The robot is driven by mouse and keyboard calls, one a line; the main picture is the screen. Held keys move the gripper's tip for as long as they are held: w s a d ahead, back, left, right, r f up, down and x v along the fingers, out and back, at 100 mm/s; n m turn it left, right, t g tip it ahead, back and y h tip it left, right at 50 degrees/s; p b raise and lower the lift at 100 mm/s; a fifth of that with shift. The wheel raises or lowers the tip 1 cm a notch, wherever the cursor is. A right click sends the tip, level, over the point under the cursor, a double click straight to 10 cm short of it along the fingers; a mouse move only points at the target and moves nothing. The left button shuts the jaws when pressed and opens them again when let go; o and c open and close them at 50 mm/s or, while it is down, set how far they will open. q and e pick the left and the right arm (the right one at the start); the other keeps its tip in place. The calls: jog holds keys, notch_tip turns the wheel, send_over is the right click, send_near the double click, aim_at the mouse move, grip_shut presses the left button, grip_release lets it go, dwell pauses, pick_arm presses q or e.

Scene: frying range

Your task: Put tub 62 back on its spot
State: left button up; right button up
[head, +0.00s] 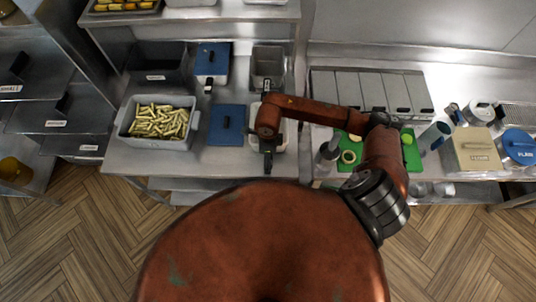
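I cannot read the number 62 on any tub, so I cannot tell which one it is. A pale tub (284,138) stands on the steel counter, partly hidden under my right gripper (268,164). The gripper points down at its left part, and I cannot tell whether it touches the tub or how its fingers stand. A grey tub (188,144) full of yellow-green pieces stands at the left. A dark empty tub (158,74) and a grey tub (268,55) stand behind. My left gripper is out of view.
A blue lid (227,125) lies between the tubs, and a blue-lidded tub (212,80) stands behind it. At the right are a green board (411,157), a beige box (474,151) and a round blue lid (519,145). Wooden floor (110,235) shows in front.

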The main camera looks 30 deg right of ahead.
jog(key=shift+o, duration=0.3)
notch_tip(320, 180, up, 12)
dwell(0.5)
